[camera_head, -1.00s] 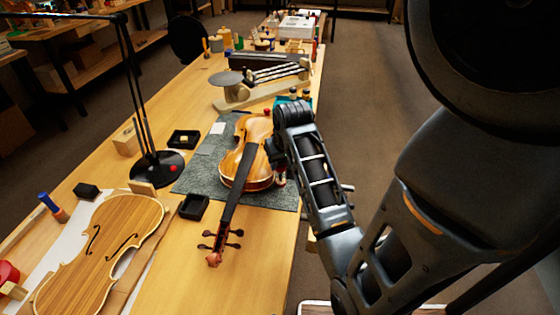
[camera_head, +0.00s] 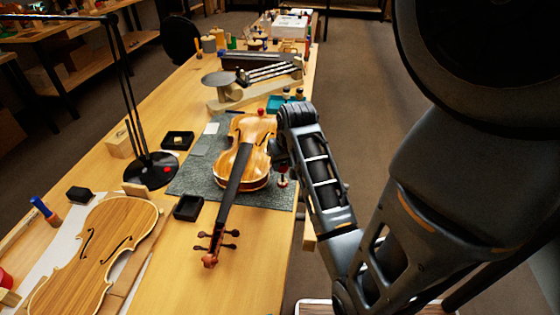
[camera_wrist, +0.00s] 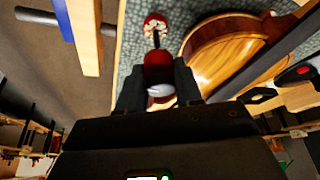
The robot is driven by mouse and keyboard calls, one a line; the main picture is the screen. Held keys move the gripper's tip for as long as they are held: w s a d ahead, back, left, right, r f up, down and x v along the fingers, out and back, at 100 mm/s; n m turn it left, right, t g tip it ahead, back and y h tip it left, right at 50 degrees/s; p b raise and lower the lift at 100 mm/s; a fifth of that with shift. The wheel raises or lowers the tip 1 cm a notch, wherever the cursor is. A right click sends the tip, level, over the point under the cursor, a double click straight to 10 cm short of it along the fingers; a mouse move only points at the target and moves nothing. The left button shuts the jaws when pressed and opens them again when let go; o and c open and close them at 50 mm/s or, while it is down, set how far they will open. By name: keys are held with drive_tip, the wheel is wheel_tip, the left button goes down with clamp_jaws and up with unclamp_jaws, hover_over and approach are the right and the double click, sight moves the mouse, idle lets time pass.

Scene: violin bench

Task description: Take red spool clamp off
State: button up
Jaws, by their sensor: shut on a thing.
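The red spool clamp shows in the wrist view (camera_wrist: 156,62), with one red end between my fingers and its other red end with a pale face further out on a thin rod. My gripper (camera_wrist: 158,82) is shut on it. The violin (camera_wrist: 215,50) lies close to the right of the clamp there. In the head view the violin (camera_head: 252,168) lies face up on a grey mat, and the clamp (camera_head: 283,178) shows at its right edge with a narrow gap visible. My gripper is mostly hidden behind my wrist there. Another red piece (camera_head: 260,111) shows at the violin's far end.
The grey mat (camera_head: 193,180) lies under the violin on the wooden bench (camera_head: 165,265). A black lamp base (camera_head: 150,171) and small black trays (camera_head: 188,207) stand left. A violin plate (camera_head: 85,255) lies at the front left. A wooden stand with rods (camera_head: 270,72) is behind.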

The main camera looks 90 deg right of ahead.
drive_tip(key=shift+r, duration=3.5)
